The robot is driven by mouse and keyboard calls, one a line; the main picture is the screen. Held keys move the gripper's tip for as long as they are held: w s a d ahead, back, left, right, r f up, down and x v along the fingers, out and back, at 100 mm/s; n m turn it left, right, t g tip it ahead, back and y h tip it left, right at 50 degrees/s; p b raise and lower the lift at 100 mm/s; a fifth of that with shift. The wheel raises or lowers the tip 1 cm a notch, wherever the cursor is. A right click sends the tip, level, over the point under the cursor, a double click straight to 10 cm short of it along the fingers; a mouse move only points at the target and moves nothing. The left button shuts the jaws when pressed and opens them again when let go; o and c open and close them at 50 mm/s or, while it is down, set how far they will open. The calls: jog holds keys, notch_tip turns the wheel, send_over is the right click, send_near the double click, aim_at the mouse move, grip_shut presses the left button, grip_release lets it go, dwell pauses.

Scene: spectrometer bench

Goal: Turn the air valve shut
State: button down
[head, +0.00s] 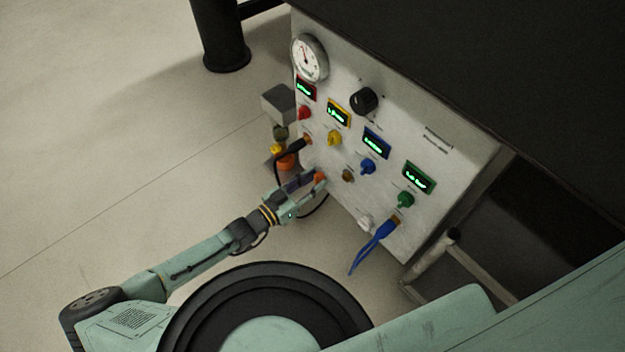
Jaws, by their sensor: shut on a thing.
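A pale panel (400,165) carries several coloured knobs and small lit displays. My gripper (318,179) reaches the lower left part of the panel from the left. Its fingers are shut on a small orange knob (320,177) and partly cover it. This knob appears to be the air valve, but the labels are too small to read. I cannot tell how far it is turned.
A round gauge (309,58) and a black knob (364,101) sit higher on the panel. A blue cable (374,246) hangs at the lower right. Orange-and-grey equipment (285,160) stands left of the panel, close above my gripper. Floor to the left is clear.

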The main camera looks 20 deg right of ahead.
jog(key=shift+w+a+f+n+p, duration=0.1)
jog(key=shift+n+p, duration=0.85)
jog(key=shift+n, duration=2.95)
jog(key=shift+w+f+n+p, duration=0.1)
jog(key=shift+n+p, duration=0.8)
jog(key=shift+n, duration=3)
jog(key=c, duration=1.2)
grip_release()
jog(key=shift+a, duration=0.1)
jog(key=v, duration=1.2)
jog(key=shift+r, duration=0.1)
